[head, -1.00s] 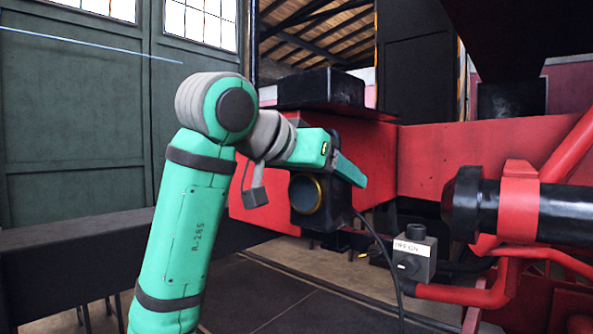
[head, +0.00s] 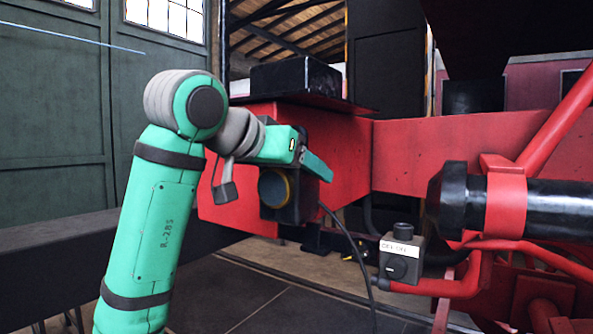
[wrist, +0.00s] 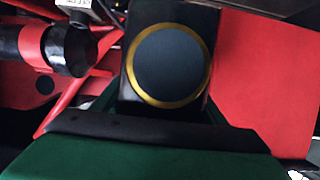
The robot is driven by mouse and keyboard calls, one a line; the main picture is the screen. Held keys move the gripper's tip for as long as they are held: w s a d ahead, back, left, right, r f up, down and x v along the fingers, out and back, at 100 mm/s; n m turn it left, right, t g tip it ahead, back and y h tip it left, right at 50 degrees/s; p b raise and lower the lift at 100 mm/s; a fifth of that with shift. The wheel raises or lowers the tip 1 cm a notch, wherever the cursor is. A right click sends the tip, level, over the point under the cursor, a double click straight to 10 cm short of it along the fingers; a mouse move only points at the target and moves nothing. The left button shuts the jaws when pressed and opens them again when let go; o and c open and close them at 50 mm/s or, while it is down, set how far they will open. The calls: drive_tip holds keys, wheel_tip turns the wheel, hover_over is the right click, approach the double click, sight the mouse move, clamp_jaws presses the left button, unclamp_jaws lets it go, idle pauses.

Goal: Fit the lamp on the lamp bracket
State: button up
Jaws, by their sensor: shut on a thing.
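The lamp (head: 297,207) is a black box with a round, brass-ringed lens (head: 274,188). In the head view it is in front of the red beam end. The lamp also shows in the wrist view (wrist: 125,85), with its gold-rimmed dark lens filling the upper middle. My gripper (head: 312,160) is shut on the lamp near its upper part; one teal finger shows across it. In the wrist view green gripper parts lie below the lamp. The lamp bracket cannot be made out; whether the lamp touches anything behind it is hidden.
A black block (head: 295,75) sits on top of the red beam (head: 450,158). A dark buffer (head: 455,205) juts out at right. A grey switch box (head: 400,262) with a white label stands below, near a hanging black cable (head: 352,242). Floor shows clear below the lamp.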

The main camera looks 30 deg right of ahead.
drive_tip(key=x, duration=0.4)
drive_tip(key=shift+d, duration=0.35)
drive_tip(key=shift+w+a, duration=0.1)
drive_tip(key=shift+w, duration=0.05)
drive_tip(key=shift+f, duration=0.45)
drive_tip(key=shift+s+f, duration=0.2)
drive_tip(key=shift+f, duration=0.25)
